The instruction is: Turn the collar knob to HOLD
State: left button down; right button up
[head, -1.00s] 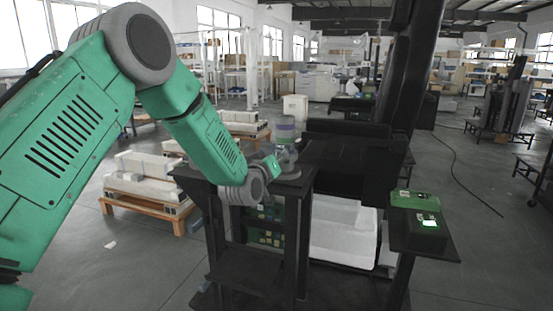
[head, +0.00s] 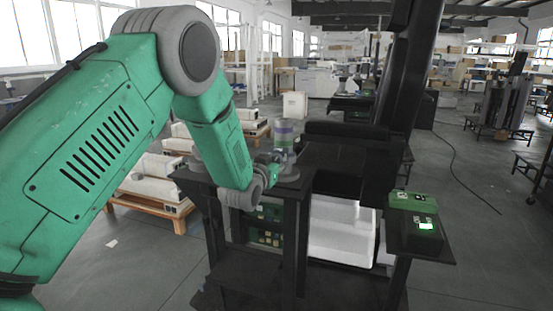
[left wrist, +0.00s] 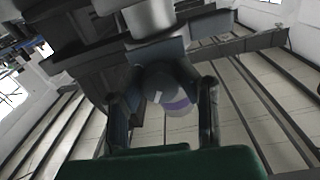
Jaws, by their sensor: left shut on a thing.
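The lift column (head: 284,135), a grey cylinder with a purple band, stands on top of the dark frame in the head view. My left gripper (head: 273,168) is beside its lower part, partly hidden by my own wrist. In the left wrist view my left gripper (left wrist: 162,90) has one finger on each side of a dark round collar knob (left wrist: 168,75) and is shut on it. A small white mark shows on the knob, and the purple band (left wrist: 178,106) shows just below it. I cannot read any HOLD label. My right gripper is out of view.
A dark stand (head: 255,270) carries the column. A white bin (head: 340,232) is under the dark bench. Pallets with white blocks (head: 155,185) lie on the floor at left.

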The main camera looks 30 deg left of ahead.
pick_arm(q)
jog(key=m, duration=0.6)
jog(key=shift+d+p, duration=0.1)
jog(key=shift+p, duration=0.25)
jog(key=m, duration=0.5)
jog(key=shift+f+b, duration=0.15)
jog(key=shift+b, duration=0.15)
jog(key=shift+m, duration=0.3)
jog(key=c, duration=1.2)
grip_release()
jog(key=shift+d, duration=0.1)
jog(key=v, duration=1.2)
jog(key=shift+w+d, duration=0.1)
jog(key=shift+d, duration=0.05)
